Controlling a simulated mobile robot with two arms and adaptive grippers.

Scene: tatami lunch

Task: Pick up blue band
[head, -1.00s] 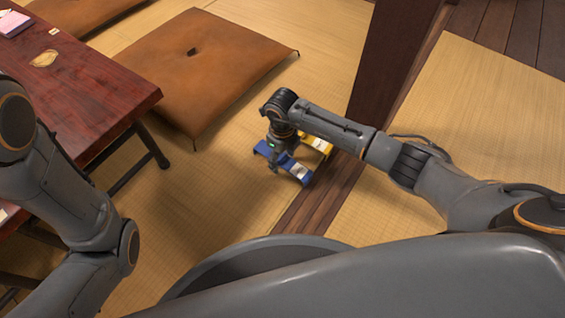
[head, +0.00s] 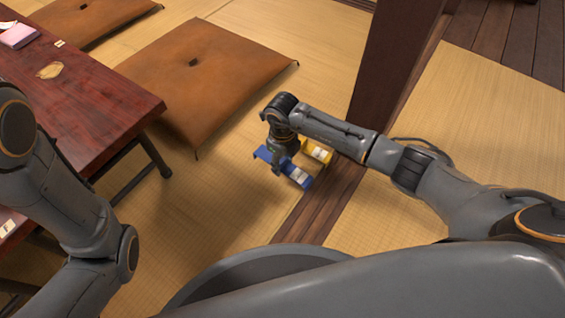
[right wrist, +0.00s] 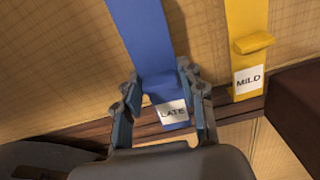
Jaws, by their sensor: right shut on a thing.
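The blue band (head: 288,168) lies low over the tatami, near the dark wooden floor strip, with a white label near its right end. In the right wrist view the blue band (right wrist: 147,42) runs between my fingers, and its label reads "LATE". My right gripper (head: 280,167) points down at the band and is shut on it; the fingers (right wrist: 159,84) stand on either side of it. Whether the band is clear of the floor I cannot tell. My left arm shows at the left, but its gripper is out of view.
A yellow band (head: 318,151), labelled "MILD" in the right wrist view (right wrist: 247,82), lies close beside the blue one. A brown cushion (head: 205,80) and a dark red low table (head: 95,110) stand to the left. A dark wooden post (head: 395,60) rises behind the yellow band.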

